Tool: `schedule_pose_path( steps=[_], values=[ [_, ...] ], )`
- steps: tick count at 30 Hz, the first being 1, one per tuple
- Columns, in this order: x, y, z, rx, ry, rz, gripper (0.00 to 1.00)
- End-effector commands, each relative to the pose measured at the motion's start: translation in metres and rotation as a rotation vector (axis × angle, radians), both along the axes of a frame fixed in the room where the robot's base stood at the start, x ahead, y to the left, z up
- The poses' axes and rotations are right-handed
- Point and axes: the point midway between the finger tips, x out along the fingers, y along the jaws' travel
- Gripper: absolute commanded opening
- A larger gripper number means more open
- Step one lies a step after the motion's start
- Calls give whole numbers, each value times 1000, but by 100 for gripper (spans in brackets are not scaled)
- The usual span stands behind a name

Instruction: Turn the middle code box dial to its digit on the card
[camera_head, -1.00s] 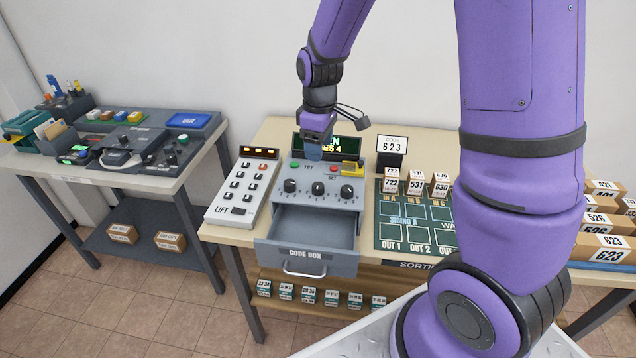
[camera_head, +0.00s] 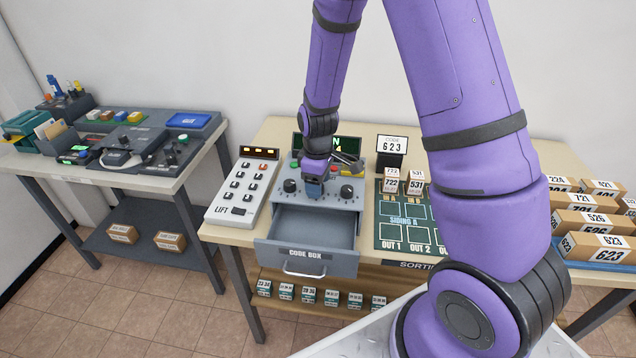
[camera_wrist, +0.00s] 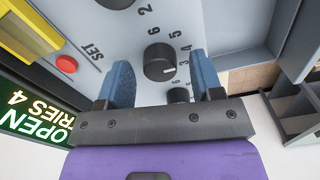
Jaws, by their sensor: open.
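The code box (camera_head: 262,228) stands on the middle table with its drawer pulled open. Its left dial (camera_head: 290,186) and right dial (camera_head: 346,191) show; my gripper (camera_head: 313,190) hides the middle one in the head view. In the wrist view the black middle dial (camera_wrist: 158,60) lies between the blue fingertips of my open gripper (camera_wrist: 160,66). Its white mark seems to point near the 3; contact is unclear. Another dial (camera_wrist: 178,96) shows partly beyond, and one more (camera_wrist: 115,3) at the top edge.
The green display (camera_wrist: 35,118) reads OPEN and TRIES 4. A red button (camera_wrist: 66,64) marked SET and a yellow part (camera_wrist: 30,30) are near the dials. The white LIFT keypad (camera_head: 240,190) stands close left; the sorting board (camera_head: 403,225) lies right.

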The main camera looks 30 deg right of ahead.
Motion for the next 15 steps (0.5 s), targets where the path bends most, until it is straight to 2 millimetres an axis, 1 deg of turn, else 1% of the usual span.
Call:
schedule_pose_path(
  steps=[3, 10, 11, 12, 14, 15],
  values=[
    [0, 0, -3, 0, 0, 0, 60],
    [0, 0, -3, 0, 0, -1, 60],
    [0, 0, -3, 0, 0, -1, 53],
    [0, 0, -3, 0, 0, -1, 44],
    [0, 0, -3, 0, 0, -1, 30],
    [0, 0, -3, 0, 0, -1, 21]
  ],
)
